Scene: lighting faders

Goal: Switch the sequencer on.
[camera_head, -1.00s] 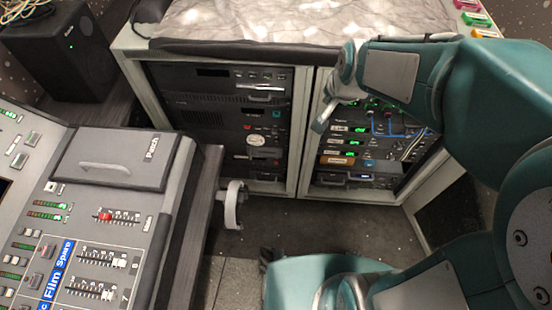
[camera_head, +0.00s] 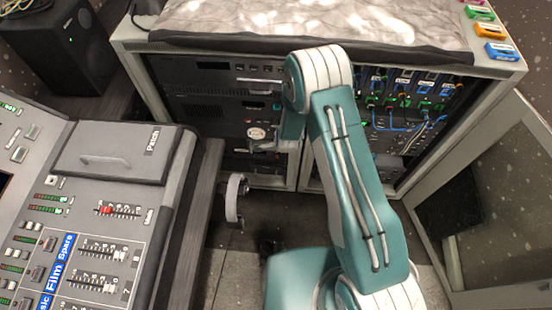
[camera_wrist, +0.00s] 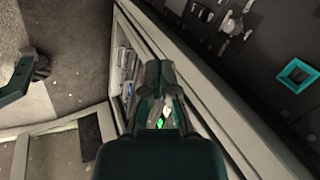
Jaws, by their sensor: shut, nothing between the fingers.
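No label reading sequencer is legible, so I cannot tell which unit it is. The left rack (camera_head: 225,105) holds dark units with small lights and handles. In the wrist view, a dark panel (camera_wrist: 268,95) carries a teal square frame (camera_wrist: 297,75) and small pale fittings. The right rack (camera_head: 415,85) holds units with coloured lights and cables, partly hidden by my arm. My gripper (camera_wrist: 160,115) is shut and empty, in front of the pale rack post in the wrist view. In the head view my forearm reaches down-left toward the left rack, and the fingertips are hard to make out.
A mixing desk (camera_head: 105,225) with faders fills the lower left, with a grey curved handle (camera_head: 234,198) at its right side. A speaker (camera_head: 65,45) stands behind it. An open rack door (camera_head: 490,190) is at the right.

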